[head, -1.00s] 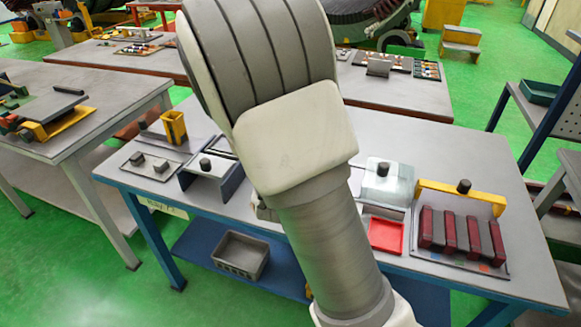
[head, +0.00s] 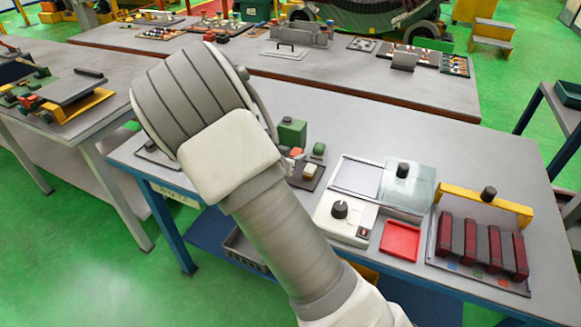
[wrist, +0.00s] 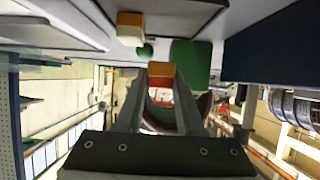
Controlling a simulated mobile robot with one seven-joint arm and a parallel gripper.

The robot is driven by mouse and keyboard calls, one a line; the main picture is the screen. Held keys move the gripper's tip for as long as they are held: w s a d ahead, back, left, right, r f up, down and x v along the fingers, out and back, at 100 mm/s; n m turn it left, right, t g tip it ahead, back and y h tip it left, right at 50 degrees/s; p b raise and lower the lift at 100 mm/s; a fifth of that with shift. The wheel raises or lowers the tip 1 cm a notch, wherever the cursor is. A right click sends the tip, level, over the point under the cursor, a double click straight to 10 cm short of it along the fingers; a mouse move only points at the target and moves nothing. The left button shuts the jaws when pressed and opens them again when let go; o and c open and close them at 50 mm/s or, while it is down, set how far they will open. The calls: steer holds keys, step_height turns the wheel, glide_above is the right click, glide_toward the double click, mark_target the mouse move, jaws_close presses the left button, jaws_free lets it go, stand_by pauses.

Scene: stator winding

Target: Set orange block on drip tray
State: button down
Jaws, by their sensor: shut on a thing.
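My gripper (wrist: 161,84) is shut on a small orange block (wrist: 161,69), whose top shows between the fingertips in the wrist view. In the head view an orange-red piece, seemingly this block (head: 296,152), shows just right of my arm, near a green box. My arm hides most of the gripper there. A shallow red tray (head: 401,241), seemingly the drip tray, lies on the bench to the right, near the front edge. It looks empty and is well apart from the gripper.
Close to the gripper are a green box (head: 292,133), a green knob (head: 319,150) and a cream block (head: 310,170). A white box with a black knob (head: 345,218) stands left of the red tray. A rack of dark red bars (head: 483,243) stands to its right.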

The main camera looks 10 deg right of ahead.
steer(key=shift+w+a+f, duration=0.3)
steer(key=shift+w+f, duration=0.2)
steer(key=shift+w, duration=0.25)
steer(key=shift+f, duration=0.2)
steer(key=shift+f+b, duration=0.45)
steer(key=shift+f, duration=1.35)
steer(key=shift+f, duration=0.1)
steer(key=shift+f, duration=0.15)
steer(key=c, duration=0.5)
jaws_free()
